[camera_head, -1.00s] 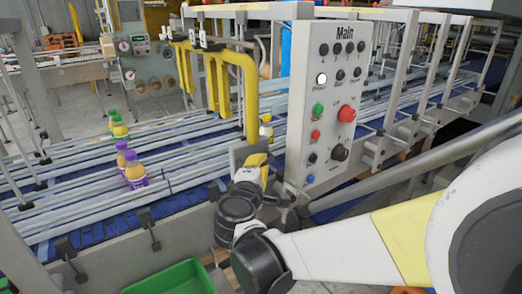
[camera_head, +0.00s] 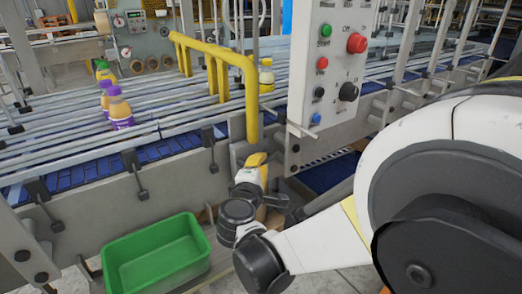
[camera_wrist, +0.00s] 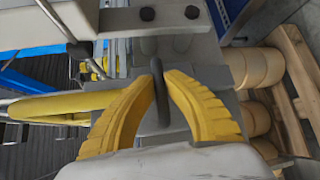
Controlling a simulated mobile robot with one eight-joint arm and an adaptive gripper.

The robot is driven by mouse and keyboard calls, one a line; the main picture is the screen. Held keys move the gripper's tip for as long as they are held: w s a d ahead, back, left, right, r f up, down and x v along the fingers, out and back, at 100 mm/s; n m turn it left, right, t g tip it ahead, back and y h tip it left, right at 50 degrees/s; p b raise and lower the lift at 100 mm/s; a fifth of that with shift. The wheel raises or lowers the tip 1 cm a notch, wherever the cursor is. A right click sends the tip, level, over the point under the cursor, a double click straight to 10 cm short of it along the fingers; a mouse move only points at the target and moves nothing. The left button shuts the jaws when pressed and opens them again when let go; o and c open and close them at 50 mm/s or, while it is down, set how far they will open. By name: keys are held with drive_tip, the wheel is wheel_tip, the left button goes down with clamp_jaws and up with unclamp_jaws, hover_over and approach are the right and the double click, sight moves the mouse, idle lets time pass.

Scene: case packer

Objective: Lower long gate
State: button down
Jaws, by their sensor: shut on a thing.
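The long yellow gate (camera_head: 217,75) runs along the conveyor beside the control panel, with several posts hanging down from its rail. Its near post (camera_head: 252,110) reaches down past the conveyor's front edge. My gripper (camera_head: 257,160) is just below that post, left of the panel's lower edge. In the wrist view my yellow fingers (camera_wrist: 160,76) close around a thin dark handle (camera_wrist: 163,110). A yellow bar (camera_wrist: 50,106), which looks like part of the gate, lies left of the fingers. The handle is hidden in the head view.
The control panel (camera_head: 332,70) stands close right of my gripper. Purple-labelled bottles (camera_head: 119,110) and a yellow bottle (camera_head: 266,77) stand on the conveyor. A green bin (camera_head: 155,255) is on the floor. A wooden pallet (camera_wrist: 295,85) lies at right in the wrist view.

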drive_tip(key=shift+f, duration=0.25)
drive_tip(key=c, duration=1.4)
unclamp_jaws()
drive_tip(key=shift+w+f, duration=0.1)
drive_tip(key=v, duration=1.2)
drive_tip(key=shift+d, duration=0.1)
